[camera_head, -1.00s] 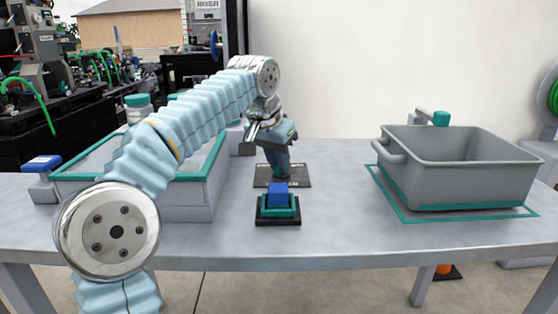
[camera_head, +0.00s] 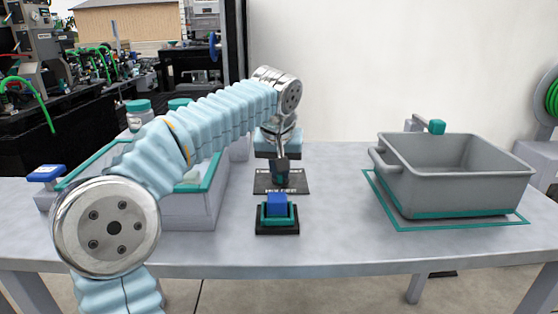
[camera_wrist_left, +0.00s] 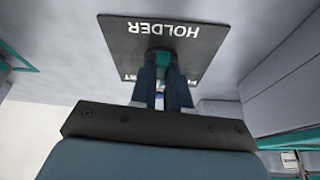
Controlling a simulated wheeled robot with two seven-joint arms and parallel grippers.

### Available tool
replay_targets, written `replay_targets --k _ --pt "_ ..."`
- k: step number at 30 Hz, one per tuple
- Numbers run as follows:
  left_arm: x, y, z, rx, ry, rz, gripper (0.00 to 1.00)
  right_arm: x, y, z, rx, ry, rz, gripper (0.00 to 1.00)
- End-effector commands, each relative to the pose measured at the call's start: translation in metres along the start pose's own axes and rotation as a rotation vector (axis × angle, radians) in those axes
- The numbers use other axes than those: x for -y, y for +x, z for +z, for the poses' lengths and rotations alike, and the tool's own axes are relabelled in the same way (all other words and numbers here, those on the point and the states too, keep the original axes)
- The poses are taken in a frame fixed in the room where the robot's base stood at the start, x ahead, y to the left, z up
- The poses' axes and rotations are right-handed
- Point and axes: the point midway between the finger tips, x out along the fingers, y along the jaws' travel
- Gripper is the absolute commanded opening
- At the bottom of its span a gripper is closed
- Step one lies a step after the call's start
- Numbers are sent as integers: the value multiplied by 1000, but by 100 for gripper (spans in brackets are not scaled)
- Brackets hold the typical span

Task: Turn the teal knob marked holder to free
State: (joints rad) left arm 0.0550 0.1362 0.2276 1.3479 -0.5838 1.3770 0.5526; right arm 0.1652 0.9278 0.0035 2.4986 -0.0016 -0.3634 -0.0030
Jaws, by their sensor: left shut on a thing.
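The teal knob stands on a dark plate (camera_head: 296,186) near the middle of the table. In the left wrist view the plate (camera_wrist_left: 205,50) shows the word HOLDER, upside down, and the teal knob (camera_wrist_left: 160,57) sits between my fingertips. My left gripper (camera_head: 280,172) points down over the plate, and in the left wrist view its two dark fingers (camera_wrist_left: 161,75) are closed on the knob. The fingers cover most of the knob and part of the plate's lettering, so the knob's setting cannot be read. My right gripper is not in view.
A blue block (camera_head: 277,204) sits in a teal and black holder just in front of the plate. A grey tote (camera_head: 450,185) stands on a teal-outlined area at the right. A teal-rimmed bin (camera_head: 190,215) is at the left, under my arm. Bare table lies between plate and tote.

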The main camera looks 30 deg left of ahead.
Motion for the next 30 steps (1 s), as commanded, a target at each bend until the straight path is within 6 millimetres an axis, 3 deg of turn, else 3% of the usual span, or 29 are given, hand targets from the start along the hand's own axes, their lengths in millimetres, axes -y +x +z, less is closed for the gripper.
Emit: replay_targets --k 18,30 --pt "-6 -2 -3 -2 -504 -210 0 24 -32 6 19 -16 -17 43" --pt "-8 0 -4 -2 -673 -277 0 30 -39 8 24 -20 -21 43"
